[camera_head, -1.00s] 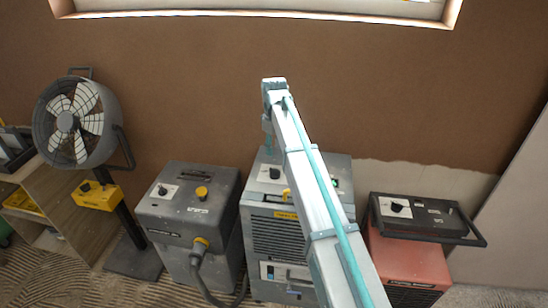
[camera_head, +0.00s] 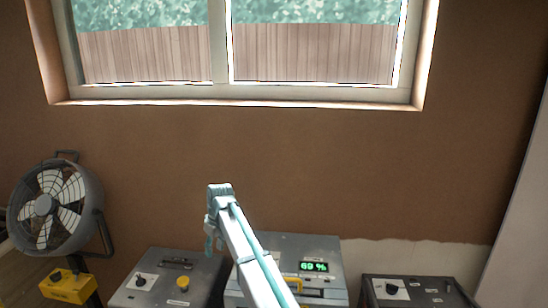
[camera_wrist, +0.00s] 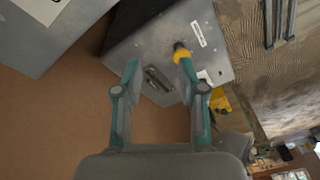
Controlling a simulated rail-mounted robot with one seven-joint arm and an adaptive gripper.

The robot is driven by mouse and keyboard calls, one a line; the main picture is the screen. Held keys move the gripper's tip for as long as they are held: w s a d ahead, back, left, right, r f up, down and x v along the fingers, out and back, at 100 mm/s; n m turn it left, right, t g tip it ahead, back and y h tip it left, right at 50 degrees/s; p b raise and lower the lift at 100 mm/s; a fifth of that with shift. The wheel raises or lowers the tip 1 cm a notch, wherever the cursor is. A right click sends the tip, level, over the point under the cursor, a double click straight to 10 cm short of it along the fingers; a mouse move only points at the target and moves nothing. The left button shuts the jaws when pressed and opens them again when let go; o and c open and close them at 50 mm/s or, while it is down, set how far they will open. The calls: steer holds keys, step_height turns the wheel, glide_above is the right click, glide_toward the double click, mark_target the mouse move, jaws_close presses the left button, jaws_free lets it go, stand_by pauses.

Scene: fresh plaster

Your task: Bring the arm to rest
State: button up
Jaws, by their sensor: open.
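My gripper (camera_head: 212,242) hangs at the end of my raised arm, in front of the brown wall and above the grey machines in the head view. In the wrist view my gripper (camera_wrist: 160,68) is open, with its two teal fingers apart and nothing between them. A grey machine (camera_wrist: 125,50) with a dark handle and a yellow knob lies beyond the fingertips. I cannot tell how far it is from them.
The head view shows a fan (camera_head: 52,208) with a yellow control box (camera_head: 68,286) at left, a grey machine (camera_head: 150,292), a machine with a lit green display (camera_head: 325,250), and a dark-topped machine (camera_head: 420,290). A window (camera_head: 240,95) is above; the wall between is clear.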

steer(key=s+a+f+y+b, duration=0.1)
steer(key=s+a+f, duration=0.25)
steer(key=a, duration=0.25)
steer(key=s+a+f+m+y, duration=0.1)
steer(key=s+a+f, duration=0.25)
steer(key=a, duration=0.35)
steer(key=s+a+f+y+b, duration=0.1)
steer(key=s+a+f, duration=0.25)
steer(key=a, duration=0.25)
steer(key=s+f+m, duration=0.1)
steer(key=s+f, duration=0.3)
steer(key=f, duration=0.4)
steer(key=s+d+f+m+g+h+p, duration=0.15)
steer(key=s+d+f, duration=0.25)
steer(key=d+f, duration=0.55)
steer(key=s+d+f+m+h, duration=0.15)
steer(key=s+d+f, duration=0.3)
steer(key=d, duration=1.05)
steer(key=s+d+f+g+h, duration=0.15)
steer(key=s+d+f, duration=0.25)
steer(key=d+f, duration=0.6)
steer(key=s+d+f+m+g+p, duration=0.1)
steer(key=s+d+m+g, duration=0.1)
steer(key=s+d, duration=0.9)
steer(key=s+d+m+g, duration=0.2)
steer(key=s+d, duration=1)
steer(key=s, duration=0.6)
steer(key=shift+s+f+m+h+p, duration=0.15)
steer(key=shift+f+m+h+p, duration=0.25)
steer(key=shift+m, duration=0.5)
